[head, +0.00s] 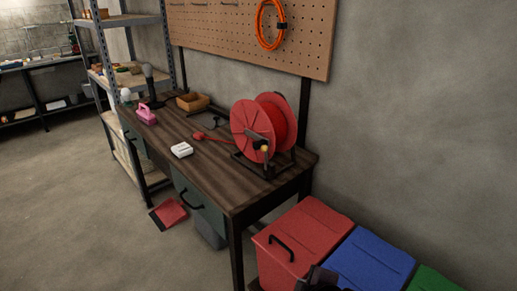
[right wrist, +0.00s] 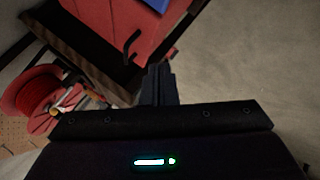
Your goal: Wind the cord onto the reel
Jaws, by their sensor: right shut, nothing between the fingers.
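A red reel (head: 240,130) stands in a black frame on the right end of the wooden workbench (head: 215,185). Red cord is on its drum between the two discs. A crank with a pale yellowish knob shows on its front side. A red plug end (head: 198,135) lies on the bench to the left of the reel. The reel also shows at the left edge of the right wrist view (right wrist: 35,95). My right gripper (right wrist: 158,75) is shut and empty, in front of the red bin and apart from the reel. My left gripper is not in view.
Red (head: 308,235), blue (head: 370,258) and green bins stand right of the bench. An orange cord coil (head: 262,25) hangs on the pegboard.

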